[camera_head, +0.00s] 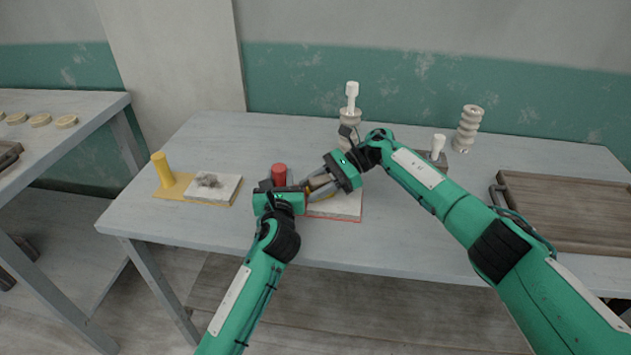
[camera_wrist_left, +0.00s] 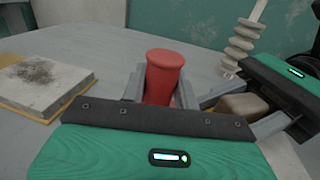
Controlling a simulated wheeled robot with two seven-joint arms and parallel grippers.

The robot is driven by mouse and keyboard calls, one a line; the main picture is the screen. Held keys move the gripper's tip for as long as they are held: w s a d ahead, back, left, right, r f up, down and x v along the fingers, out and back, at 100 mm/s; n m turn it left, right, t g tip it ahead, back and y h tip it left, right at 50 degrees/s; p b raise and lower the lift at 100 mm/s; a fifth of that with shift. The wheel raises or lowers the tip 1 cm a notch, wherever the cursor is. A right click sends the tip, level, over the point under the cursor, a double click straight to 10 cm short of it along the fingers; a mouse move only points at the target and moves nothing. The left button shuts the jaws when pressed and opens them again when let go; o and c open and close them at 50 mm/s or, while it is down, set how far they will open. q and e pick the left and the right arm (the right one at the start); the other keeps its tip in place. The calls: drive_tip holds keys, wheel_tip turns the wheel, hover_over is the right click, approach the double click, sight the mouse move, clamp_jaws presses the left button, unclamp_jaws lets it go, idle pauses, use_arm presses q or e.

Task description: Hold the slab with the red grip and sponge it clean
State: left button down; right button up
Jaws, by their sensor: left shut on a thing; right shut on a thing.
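The red grip (camera_head: 279,171) stands upright at the left of a red-edged board (camera_head: 345,220). My left gripper (camera_head: 279,184) is shut around the red grip. The left wrist view shows the grip (camera_wrist_left: 163,75) between its fingers. A pale slab (camera_head: 345,207) lies on the red board, partly hidden by both grippers. My right gripper (camera_head: 312,189) is shut on a tan sponge (camera_wrist_left: 243,106), low over the slab. I cannot tell whether the sponge touches it. The visible part of the slab looks pale; the rest is hidden.
A yellow grip (camera_head: 162,168) on a yellow board (camera_head: 172,190) stands left, with a dark-smudged slab (camera_head: 213,187). Behind are a ridged pot with a white-handled tool (camera_head: 352,95) and a ridged piece (camera_head: 467,128). A wooden tray (camera_head: 565,205) lies right. The table's front is clear.

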drive_tip(key=shift+s+r, duration=0.2)
drive_tip(key=shift+r, duration=3.85)
use_arm(q)
drive_tip(key=c, duration=1)
unclamp_jaws()
drive_tip(key=s, duration=0.8)
drive_tip(key=s+d, duration=0.1)
drive_tip(key=s, duration=0.3)
drive_tip(key=shift+d, duration=0.1)
drive_tip(key=shift+f, duration=0.1)
use_arm(e)
drive_tip(key=shift+f, duration=0.1)
